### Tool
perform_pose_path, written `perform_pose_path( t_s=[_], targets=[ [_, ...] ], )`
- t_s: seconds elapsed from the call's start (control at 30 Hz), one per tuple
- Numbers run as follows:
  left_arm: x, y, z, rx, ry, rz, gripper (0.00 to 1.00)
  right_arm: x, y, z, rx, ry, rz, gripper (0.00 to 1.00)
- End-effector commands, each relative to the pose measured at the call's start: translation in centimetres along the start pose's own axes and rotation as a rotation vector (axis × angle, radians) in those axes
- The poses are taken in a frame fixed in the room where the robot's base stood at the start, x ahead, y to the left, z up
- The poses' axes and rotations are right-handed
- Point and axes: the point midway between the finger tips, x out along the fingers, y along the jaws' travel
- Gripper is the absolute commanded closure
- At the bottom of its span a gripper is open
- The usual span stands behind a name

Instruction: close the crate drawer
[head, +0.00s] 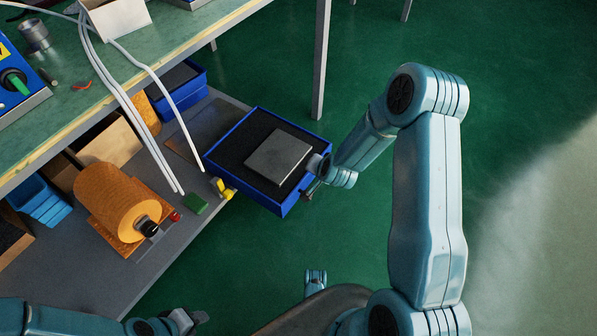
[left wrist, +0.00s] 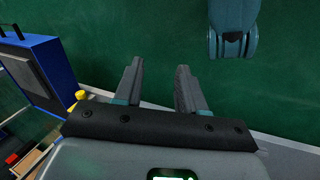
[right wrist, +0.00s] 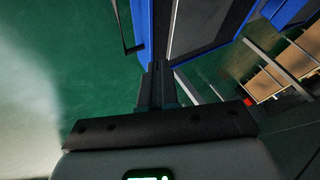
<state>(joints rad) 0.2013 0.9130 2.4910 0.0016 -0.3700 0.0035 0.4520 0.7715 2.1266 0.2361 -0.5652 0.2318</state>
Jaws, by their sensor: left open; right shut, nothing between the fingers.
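The crate drawer (head: 235,128) is a blue open-topped tray with a dark lining, sticking out from the lower shelf over the green floor. A grey square plate (head: 278,157) lies in it. My right gripper (head: 310,185) is at the drawer's outer right side; in the right wrist view its fingers (right wrist: 157,68) are together, against or very close to the blue wall (right wrist: 161,28). A black handle (right wrist: 124,28) stands out beside them. My left gripper (head: 200,317) is low, apart from the drawer; in the left wrist view its fingers (left wrist: 160,72) are spread and empty, the drawer (left wrist: 52,62) to their left.
White cables (head: 135,115) hang from the bench top (head: 130,62). A table leg (head: 321,60) stands behind the drawer. Floor to the right is clear.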

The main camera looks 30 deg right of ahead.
Motion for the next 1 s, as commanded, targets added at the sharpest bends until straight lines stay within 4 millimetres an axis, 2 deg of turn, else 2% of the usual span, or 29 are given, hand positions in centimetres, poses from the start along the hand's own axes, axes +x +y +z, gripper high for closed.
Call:
perform_pose_path(
  t_s=[0.03,0.1,0.27,0.37,0.77,0.9,1.0],
  targets=[
    [1.1,-0.4,0.0,-0.001,0.001,0.0,0.6,0.9,0.8,0.3,0.005,0.004,0.003,1.0],
    [1.7,-0.6,0.0,-0.001,0.001,0.0,0.6,1.4,1.3,0.3,0.009,0.006,0.007,1.0],
    [2.3,-0.9,-0.1,-0.001,0.005,0.0,0.6,2.3,1.8,0.4,0.014,0.007,0.011,1.0],
    [2.8,-1.1,-0.5,0.002,0.018,0.0,0.6,3.6,1.8,0.4,0.014,0.006,0.011,1.0],
    [6.7,-2.3,-3.2,0.022,0.113,0.004,0.6,12.2,1.8,0.5,0.01,0.005,0.009,1.0],
    [7.0,-2.4,-3.6,0.026,0.128,0.004,0.6,13.0,-0.5,0.3,0.008,0.005,0.005,1.0],
    [7.1,-2.4,-3.8,0.027,0.133,0.005,0.6,13.4,-1.3,0.2,0.009,0.006,0.008,1.0]
  ],
)
